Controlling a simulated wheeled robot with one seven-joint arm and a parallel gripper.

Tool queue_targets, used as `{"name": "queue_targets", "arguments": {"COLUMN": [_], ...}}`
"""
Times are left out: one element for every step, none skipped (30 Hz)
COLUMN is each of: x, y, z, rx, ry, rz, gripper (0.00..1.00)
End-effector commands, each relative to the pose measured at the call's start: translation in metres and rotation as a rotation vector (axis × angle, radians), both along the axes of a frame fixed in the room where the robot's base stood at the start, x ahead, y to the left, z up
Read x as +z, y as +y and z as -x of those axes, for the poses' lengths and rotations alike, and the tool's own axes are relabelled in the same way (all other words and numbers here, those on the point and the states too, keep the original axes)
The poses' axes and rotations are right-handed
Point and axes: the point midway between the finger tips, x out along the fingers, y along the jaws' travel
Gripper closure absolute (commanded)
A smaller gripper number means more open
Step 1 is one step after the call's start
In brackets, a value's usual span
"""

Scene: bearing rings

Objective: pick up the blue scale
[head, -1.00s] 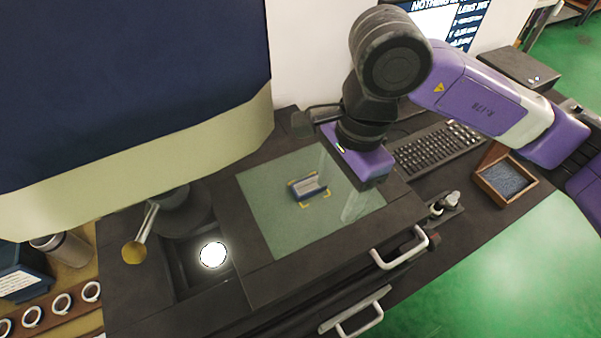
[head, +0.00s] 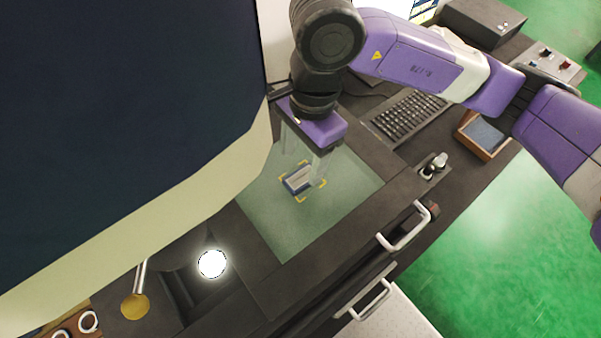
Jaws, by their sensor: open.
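The blue scale (head: 296,180) is a small block with a pale grey top and blue sides. It lies on the greenish glass plate (head: 285,233), inside yellow corner marks. My gripper (head: 301,168) is open, pointing down over the scale. Its two pale, see-through fingers are spread, one at the scale's upper left and one at its right. The right finger overlaps the scale's right end in the picture. I cannot tell whether either finger touches it.
A dark machine frame surrounds the plate, with white handles (head: 407,228) in front. A large dark blue panel with a cream edge (head: 225,170) looms on the left. A bright round light (head: 212,264) is at lower left. A keyboard (head: 408,115) and wooden tray (head: 484,136) stand right.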

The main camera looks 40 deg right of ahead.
Motion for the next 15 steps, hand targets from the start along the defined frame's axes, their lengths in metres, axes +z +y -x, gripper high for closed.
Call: {"name": "queue_targets", "arguments": {"x": [-0.003, -0.007, -0.012, -0.015, -0.019, -0.024, -0.029, -0.033, -0.038, -0.04, -0.043, -0.045, -0.046, -0.046, -0.047], "y": [0.0, -0.001, -0.001, -0.001, -0.001, -0.002, -0.001, 0.0, 0.0, 0.0, 0.0, 0.0, 0.0, 0.0, 0.0], "z": [0.001, 0.002, 0.002, 0.003, 0.003, 0.004, 0.003, 0.003, 0.003, 0.003, 0.003, 0.003, 0.003, 0.003, 0.003], "rx": [-0.004, -0.004, -0.003, -0.004, -0.005, -0.004, -0.004, -0.002, -0.003, -0.002, -0.003, -0.003, -0.003, -0.002, -0.002], "ry": [0.003, 0.003, 0.004, 0.005, 0.004, 0.005, 0.005, 0.004, 0.003, 0.004, 0.003, 0.002, 0.002, 0.002, 0.002], "rz": [-0.004, -0.004, -0.004, -0.004, -0.004, -0.004, -0.004, -0.004, -0.002, -0.002, -0.002, -0.001, 0.0, 0.0, 0.0], "gripper": [0.38, 0.38, 0.38, 0.38, 0.38, 0.38, 0.38, 0.38, 0.38, 0.38, 0.38, 0.38, 0.38, 0.38, 0.38]}}
